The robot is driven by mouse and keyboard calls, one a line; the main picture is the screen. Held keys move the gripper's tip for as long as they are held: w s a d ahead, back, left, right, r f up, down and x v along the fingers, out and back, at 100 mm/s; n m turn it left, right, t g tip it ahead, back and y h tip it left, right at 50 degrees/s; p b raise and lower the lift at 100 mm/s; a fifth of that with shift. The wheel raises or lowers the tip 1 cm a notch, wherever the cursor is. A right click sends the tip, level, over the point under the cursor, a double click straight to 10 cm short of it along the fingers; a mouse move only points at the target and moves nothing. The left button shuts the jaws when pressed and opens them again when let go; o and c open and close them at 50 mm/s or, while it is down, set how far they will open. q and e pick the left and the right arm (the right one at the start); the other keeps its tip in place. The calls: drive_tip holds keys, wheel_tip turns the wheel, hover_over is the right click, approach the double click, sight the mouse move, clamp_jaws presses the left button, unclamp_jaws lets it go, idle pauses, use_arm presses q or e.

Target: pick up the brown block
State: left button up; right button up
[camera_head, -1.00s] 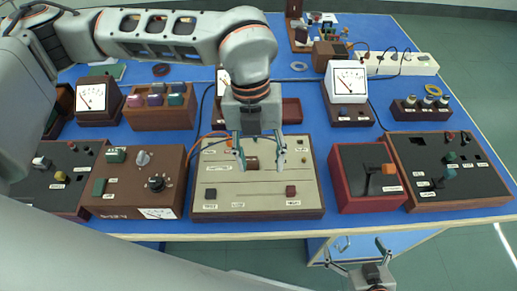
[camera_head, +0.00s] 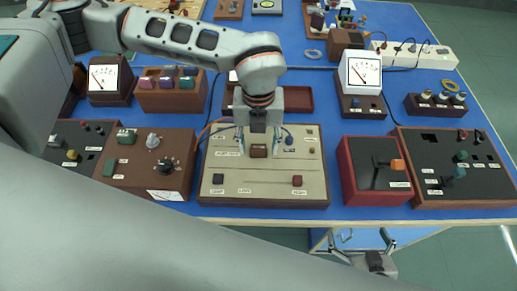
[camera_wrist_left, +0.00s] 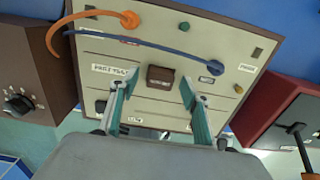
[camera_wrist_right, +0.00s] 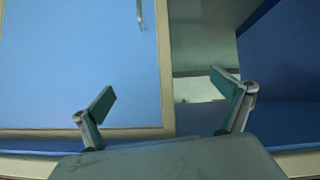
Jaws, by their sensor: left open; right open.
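The brown block (camera_head: 259,151) sits on the beige panel (camera_head: 262,205) in the middle of the bench, and it also shows in the left wrist view (camera_wrist_left: 160,77). My left gripper (camera_head: 259,149) is open above the panel, with one finger on either side of the block. In the left wrist view its fingertips (camera_wrist_left: 158,86) flank the block with gaps on both sides; I cannot tell whether they reach down to its height. My right gripper (camera_wrist_right: 162,88) is open and empty, low in front of the bench, facing blue panels.
A dark red block (camera_head: 297,181) and a black block (camera_head: 218,179) sit near the panel's front edge. Orange and blue cables (camera_wrist_left: 152,42) arch over the panel. A brown control box (camera_head: 145,165) stands left, a red lever box (camera_head: 376,170) right.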

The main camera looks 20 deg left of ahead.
sight(259, 147)
use_arm(q)
drive_tip(key=c, duration=1.2)
drive_tip(key=shift+c, duration=0.2)
wheel_tip(259, 147, up, 23)
